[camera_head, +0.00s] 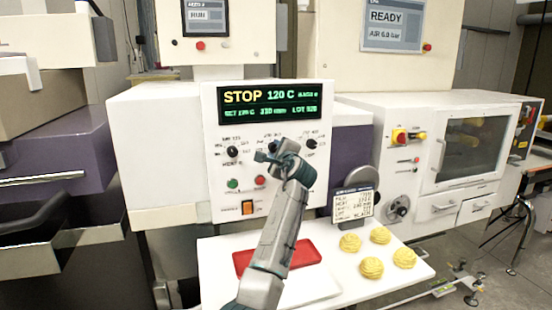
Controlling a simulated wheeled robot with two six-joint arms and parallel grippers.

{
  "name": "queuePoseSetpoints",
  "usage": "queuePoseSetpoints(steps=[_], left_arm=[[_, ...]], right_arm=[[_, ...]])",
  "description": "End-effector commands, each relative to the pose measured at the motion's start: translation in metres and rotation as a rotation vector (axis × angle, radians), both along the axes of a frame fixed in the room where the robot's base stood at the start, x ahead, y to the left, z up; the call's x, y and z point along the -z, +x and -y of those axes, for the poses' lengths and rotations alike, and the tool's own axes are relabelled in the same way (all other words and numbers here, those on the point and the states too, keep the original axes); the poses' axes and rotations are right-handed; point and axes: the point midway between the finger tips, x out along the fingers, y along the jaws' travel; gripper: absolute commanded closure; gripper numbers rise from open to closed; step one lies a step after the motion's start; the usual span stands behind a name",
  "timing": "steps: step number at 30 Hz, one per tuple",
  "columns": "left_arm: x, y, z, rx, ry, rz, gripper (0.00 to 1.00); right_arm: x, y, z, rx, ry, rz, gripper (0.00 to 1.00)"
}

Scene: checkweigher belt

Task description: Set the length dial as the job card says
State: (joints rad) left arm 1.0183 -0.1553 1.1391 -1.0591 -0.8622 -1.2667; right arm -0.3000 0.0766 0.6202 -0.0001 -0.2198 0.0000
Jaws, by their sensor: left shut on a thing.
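The control panel (218,190) carries a row of black dials. The left dial (232,151) and the right dial (311,143) show clearly. My left gripper (267,153) is at the middle dial, shut on it, and mostly hides it and its scale. The green display (268,103) above reads STOP, 120 C, and on its lower line what looks like 310 mm. The job card (354,204) stands on the white table, right of my arm; its lines are too small to read surely. My right gripper is out of view.
The white table (330,285) holds a red tray (300,252) beneath my left arm and several yellow pieces (371,268) at the right. A green button (232,184), a red button (260,181) and an orange switch (249,208) sit below the dials.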

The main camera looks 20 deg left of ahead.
Motion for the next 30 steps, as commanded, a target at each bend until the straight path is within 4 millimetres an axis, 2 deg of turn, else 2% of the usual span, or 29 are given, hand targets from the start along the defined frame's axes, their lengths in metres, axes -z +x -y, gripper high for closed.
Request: queuePoseSetpoints(steps=[3,15,27,30], left_arm=[[0.006,0.0,0.0,0.001,-0.092,0.06,0.93],[0.006,0.0,0.0,0.0,-0.406,0.272,0.93],[0.008,0.0,0.0,-0.001,-0.72,0.483,0.93],[0.008,0.0,0.0,-0.001,-0.8,0.537,0.92]], right_arm=[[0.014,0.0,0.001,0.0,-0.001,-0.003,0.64],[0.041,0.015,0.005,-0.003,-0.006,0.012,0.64],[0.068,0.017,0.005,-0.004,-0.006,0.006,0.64],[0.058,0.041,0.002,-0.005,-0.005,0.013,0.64]])
